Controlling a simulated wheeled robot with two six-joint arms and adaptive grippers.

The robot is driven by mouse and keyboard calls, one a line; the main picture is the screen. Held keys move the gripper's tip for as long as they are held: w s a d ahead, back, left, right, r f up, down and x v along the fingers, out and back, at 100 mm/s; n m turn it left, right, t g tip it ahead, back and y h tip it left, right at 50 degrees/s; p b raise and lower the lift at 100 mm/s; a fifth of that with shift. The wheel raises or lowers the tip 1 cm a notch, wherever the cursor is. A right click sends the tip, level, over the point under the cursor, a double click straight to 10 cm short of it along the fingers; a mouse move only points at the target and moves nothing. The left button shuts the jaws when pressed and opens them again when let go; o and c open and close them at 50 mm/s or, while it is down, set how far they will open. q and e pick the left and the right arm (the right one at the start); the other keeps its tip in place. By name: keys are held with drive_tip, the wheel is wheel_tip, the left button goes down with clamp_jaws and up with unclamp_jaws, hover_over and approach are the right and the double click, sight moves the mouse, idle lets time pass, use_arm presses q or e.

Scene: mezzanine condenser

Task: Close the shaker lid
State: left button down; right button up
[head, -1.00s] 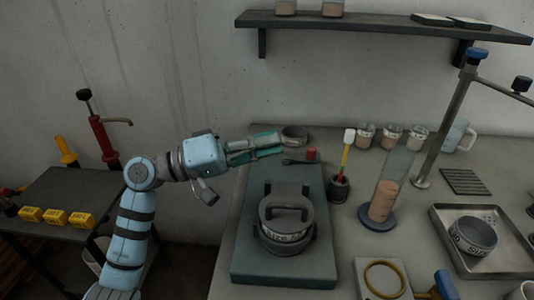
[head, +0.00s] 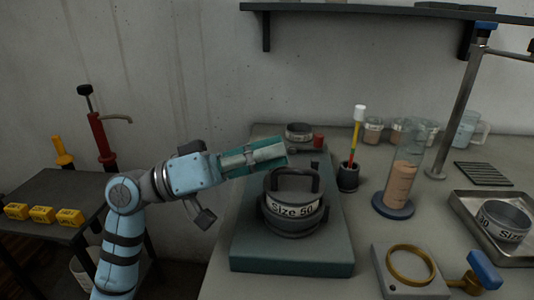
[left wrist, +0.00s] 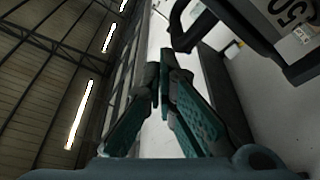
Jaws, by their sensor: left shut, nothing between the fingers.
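The shaker (head: 292,258) is a dark green base on the bench with a round grey sieve (head: 293,212) labelled "Size 50" on it. A dark loop handle (head: 293,172) stands up at the top of the sieve. I cannot tell from here how the lid sits. My left gripper (head: 286,153) is shut and empty, just behind and left of the handle, its fingers pointing right. In the left wrist view the shut fingers (left wrist: 159,75) are apart from the dark handle (left wrist: 222,40) at upper right. My right gripper is not in view.
A cylinder of brown grains (head: 401,185) and a brush in a pot (head: 347,177) stand right of the shaker. A metal tray (head: 470,222) holds another sieve. A plate with a brass ring (head: 410,265) is at front right. A shelf (head: 370,12) hangs above.

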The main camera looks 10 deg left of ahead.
use_arm(q)
drive_tip(key=shift+s+f, duration=0.1)
drive_tip(key=shift+f, duration=0.1)
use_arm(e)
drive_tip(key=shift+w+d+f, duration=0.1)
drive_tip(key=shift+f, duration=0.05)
use_arm(q)
drive_tip(key=shift+f, duration=0.15)
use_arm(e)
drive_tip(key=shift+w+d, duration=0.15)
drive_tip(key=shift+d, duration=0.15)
